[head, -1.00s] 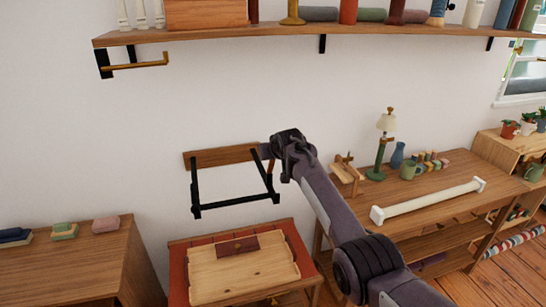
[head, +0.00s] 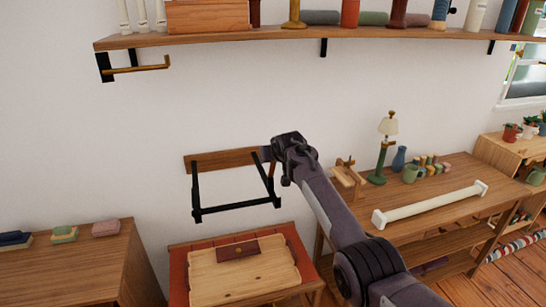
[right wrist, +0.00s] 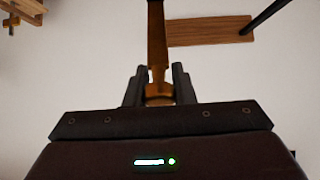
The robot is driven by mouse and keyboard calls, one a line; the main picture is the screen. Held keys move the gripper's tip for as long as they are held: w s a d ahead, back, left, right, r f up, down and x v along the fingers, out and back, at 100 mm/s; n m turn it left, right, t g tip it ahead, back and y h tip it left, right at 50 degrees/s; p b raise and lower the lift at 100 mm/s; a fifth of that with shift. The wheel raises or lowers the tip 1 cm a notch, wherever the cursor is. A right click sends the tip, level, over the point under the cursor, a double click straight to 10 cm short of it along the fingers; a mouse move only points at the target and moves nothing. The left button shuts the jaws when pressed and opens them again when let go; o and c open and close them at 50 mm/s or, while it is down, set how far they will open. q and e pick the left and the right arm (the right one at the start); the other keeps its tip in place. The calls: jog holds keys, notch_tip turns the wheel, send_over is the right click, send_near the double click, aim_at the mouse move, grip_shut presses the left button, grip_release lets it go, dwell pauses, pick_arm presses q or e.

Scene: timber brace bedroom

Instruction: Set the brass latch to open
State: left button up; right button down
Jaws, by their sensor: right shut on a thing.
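The brass latch (right wrist: 157,42) shows in the right wrist view as a brass-coloured bar standing up from between my fingers. My right gripper (right wrist: 160,88) is shut on its lower end. In the head view my right gripper (head: 267,154) is at the wall, at the right end of a wooden strip (head: 222,160). There my gripper and wrist hide most of the latch, so its setting is hard to tell. My left gripper is in neither view.
A black folding frame (head: 237,205) hangs from the strip, just left of my gripper. Below it stands a red table with a pale wooden board (head: 245,275). A desk (head: 440,214) with a lamp (head: 386,140) is at the right. A shelf (head: 290,36) runs above.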

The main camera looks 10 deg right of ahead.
jog(key=shift+f, duration=0.1)
jog(key=c, duration=1.4)
grip_release()
jog(key=shift+o, duration=0.8)
jog(key=shift+w+f, duration=0.1)
jog(key=shift+w, duration=0.05)
jog(key=b+v, duration=0.2)
jog(key=v, duration=0.5)
jog(key=shift+s+r, duration=0.25)
jog(key=shift+s, duration=0.1)
